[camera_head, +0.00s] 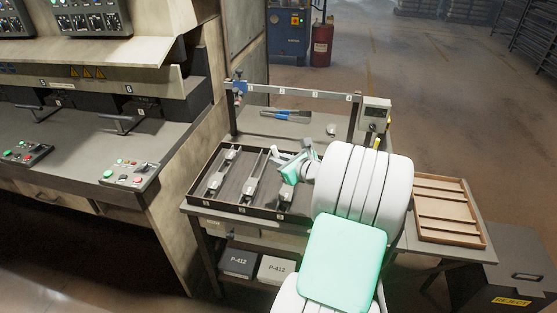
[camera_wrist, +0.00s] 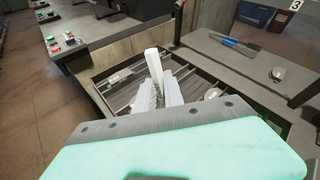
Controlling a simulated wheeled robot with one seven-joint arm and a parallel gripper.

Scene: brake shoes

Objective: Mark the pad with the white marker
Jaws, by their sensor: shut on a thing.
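My gripper (camera_head: 280,160) is over the dark tray (camera_head: 192,190) on the workbench, near its back right part. It is shut on a slim pale thing that looks like the white marker; the pale fingers (camera_wrist: 163,85) hide most of it, and its tip is not clear. Grey metal pads or shoes lie in the tray's slots: one at left (camera_head: 216,181), one in the middle (camera_head: 251,188), one at right (camera_head: 286,193). The gripper is above and beside the right one. Whether anything touches a pad is not clear.
A blue-handled tool (camera_head: 285,114) and a small rounded grey object (camera_head: 331,130) lie behind the tray. A numbered rail (camera_head: 290,92) and a meter box (camera_head: 376,113) stand at the back.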

